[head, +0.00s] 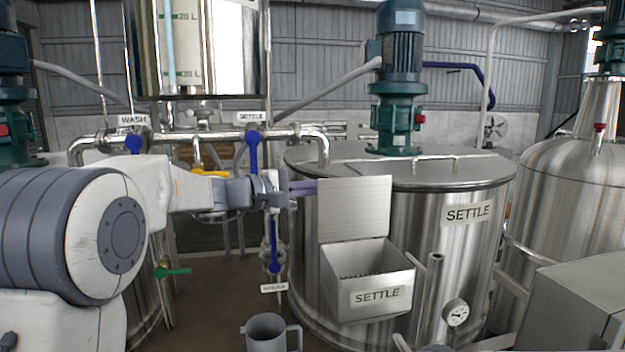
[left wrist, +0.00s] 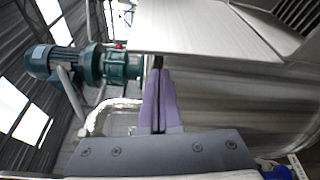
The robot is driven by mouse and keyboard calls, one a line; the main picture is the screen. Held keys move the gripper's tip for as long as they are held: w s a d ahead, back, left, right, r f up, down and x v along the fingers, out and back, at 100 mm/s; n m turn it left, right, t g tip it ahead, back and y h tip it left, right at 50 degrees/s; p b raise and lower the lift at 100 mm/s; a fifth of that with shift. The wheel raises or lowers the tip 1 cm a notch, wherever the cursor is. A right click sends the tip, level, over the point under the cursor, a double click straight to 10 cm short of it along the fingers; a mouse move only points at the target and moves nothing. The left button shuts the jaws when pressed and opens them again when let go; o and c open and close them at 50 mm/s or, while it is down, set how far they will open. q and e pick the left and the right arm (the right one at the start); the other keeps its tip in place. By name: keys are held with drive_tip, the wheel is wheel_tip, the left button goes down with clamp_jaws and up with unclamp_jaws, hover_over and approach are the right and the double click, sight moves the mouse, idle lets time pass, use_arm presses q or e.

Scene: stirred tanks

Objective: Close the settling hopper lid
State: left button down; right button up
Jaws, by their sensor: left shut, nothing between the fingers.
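The settling hopper (head: 345,305) is a metal box labelled SETTLE on the front of the SETTLE tank. Its flat metal lid (head: 354,208) stands open, upright at the back of the box. My left gripper (head: 315,187) has purple fingers, shut and empty, with the tips at the lid's upper left edge. In the left wrist view the closed fingertips (left wrist: 157,62) are at the edge of the lid (left wrist: 200,25); I cannot tell whether they touch it. The hopper's inside is partly visible, with a dark grating. My right gripper is not in view.
The SETTLE tank (head: 440,240) stands behind the hopper, with a green-blue motor (head: 400,50) on top. Blue-handled valves (head: 253,140) and pipes are at the left. A grey jug (head: 265,335) is below. A gauge (head: 456,312) and grey cabinet (head: 580,295) are at the right.

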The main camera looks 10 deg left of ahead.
use_arm(q)
drive_tip(key=shift+s+d, duration=0.1)
drive_tip(key=shift+s, duration=0.2)
